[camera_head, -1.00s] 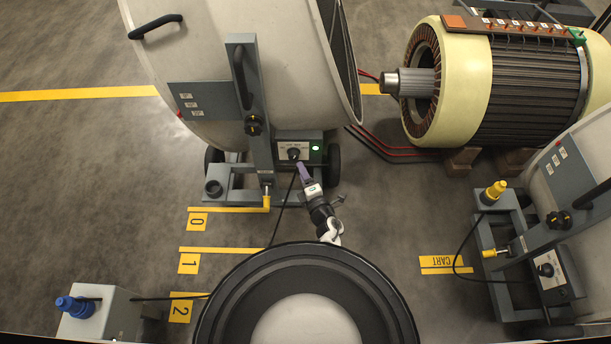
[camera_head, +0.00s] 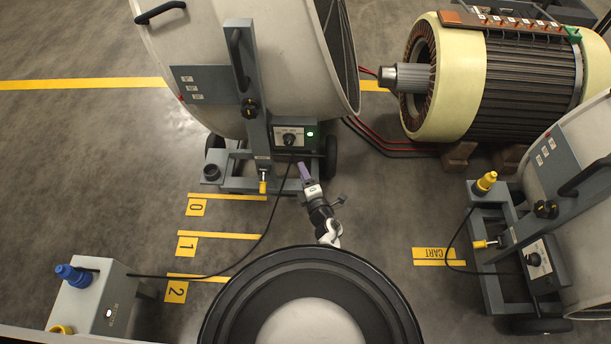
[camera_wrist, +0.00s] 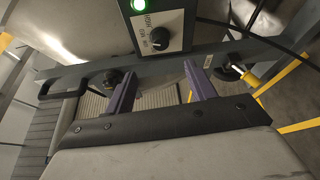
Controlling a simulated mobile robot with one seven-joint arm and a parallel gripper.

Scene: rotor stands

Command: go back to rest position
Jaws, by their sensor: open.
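My gripper (camera_head: 304,172) is at the lower middle of the head view, just in front of the control box (camera_head: 295,137) on the large grey fan stand (camera_head: 245,100). Its two purple fingers (camera_wrist: 162,88) are spread apart in the wrist view, with nothing between them. The control box also shows in the wrist view (camera_wrist: 157,22), with a dark knob and a lit green lamp. The fingers appear apart from the knob.
A cream motor (camera_head: 455,80) lies on blocks at the upper right. A second fan stand (camera_head: 560,215) is at the right, by the CART floor mark (camera_head: 438,256). A grey box (camera_head: 95,300) with a blue plug stands lower left. Cables cross the floor.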

